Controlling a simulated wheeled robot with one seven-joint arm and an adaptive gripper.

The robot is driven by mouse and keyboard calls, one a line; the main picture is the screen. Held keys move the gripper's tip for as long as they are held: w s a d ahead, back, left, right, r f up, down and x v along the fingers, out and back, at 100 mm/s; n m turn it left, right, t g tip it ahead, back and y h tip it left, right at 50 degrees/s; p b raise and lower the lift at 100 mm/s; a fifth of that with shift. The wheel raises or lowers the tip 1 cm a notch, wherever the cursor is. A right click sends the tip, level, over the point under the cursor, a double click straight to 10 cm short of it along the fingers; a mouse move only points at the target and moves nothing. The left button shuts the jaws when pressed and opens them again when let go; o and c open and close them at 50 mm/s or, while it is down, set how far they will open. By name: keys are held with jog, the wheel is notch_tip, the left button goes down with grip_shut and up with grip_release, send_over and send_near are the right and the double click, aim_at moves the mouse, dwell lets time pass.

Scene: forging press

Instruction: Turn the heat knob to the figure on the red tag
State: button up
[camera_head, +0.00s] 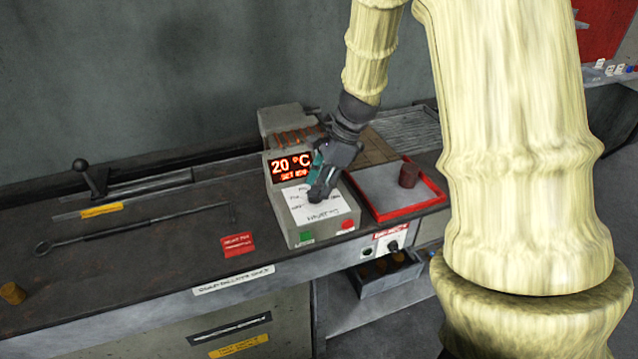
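The heater box (292,236) stands on the bench, with a lit display (291,166) reading 20 °C and a smaller SET line that I cannot read surely. Its sloping white dial face (298,208) carries small figures around its edge. My gripper (319,194) points down at the middle of this face and covers the heat knob, so I cannot see the knob or where it points. Whether the fingers grip the knob is hidden. The red tag (238,245) lies on the bench left of the box; its print is too small to read.
A green button (306,237) and a red button (347,225) sit on the box's front edge. A red-rimmed tray (421,206) with a brown cylinder (409,174) stands right. Long tongs (130,230) and a lever (92,180) are left.

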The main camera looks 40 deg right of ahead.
jog(key=shift+w+a+f, duration=0.1)
jog(key=shift+w+f, duration=0.05)
jog(key=shift+f, duration=0.2)
jog(key=shift+c, duration=0.3)
grip_shut()
jog(key=shift+r+p, duration=0.15)
jog(key=shift+p, duration=0.2)
